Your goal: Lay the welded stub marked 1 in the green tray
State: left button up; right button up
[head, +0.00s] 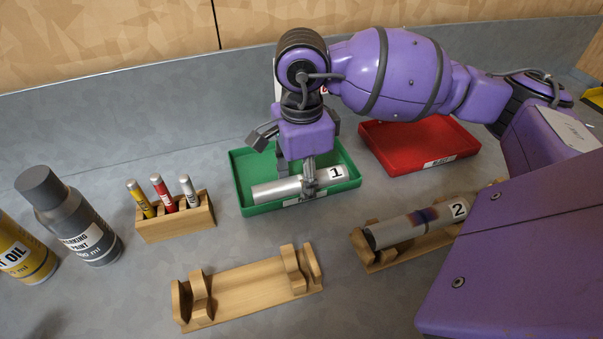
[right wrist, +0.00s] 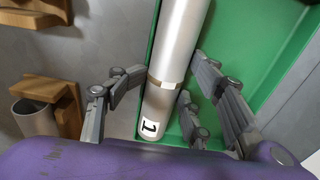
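The welded stub marked 1 (head: 277,190) is a silver pipe with a white number label on its right end. It lies inside the green tray (head: 243,180), along the front wall. In the right wrist view the stub (right wrist: 179,45) runs beside the wall of the green tray (right wrist: 265,40), with a tan weld band near the label. My right gripper (head: 300,160) is just over the stub. In the right wrist view its fingers (right wrist: 165,88) are spread either side of the stub, with gaps visible. One finger hides part of the stub in the head view. My left gripper is out of view.
A red tray (head: 420,140) stands to the right. A wooden cradle (head: 245,290) in front is empty; another holds a stub marked 2 (head: 410,228). A wooden marker block (head: 175,222), a grey paint can (head: 75,220) and a yellow oil can (head: 22,250) stand left.

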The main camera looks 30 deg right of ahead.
aim_at(301, 179)
jog(key=shift+w+d+f, duration=0.1)
jog(key=shift+w, duration=0.2)
jog(key=shift+r, duration=0.25)
notch_tip(301, 179, up, 13)
jog(key=shift+r+p, duration=0.1)
jog(key=shift+p, duration=0.4)
dwell(0.5)
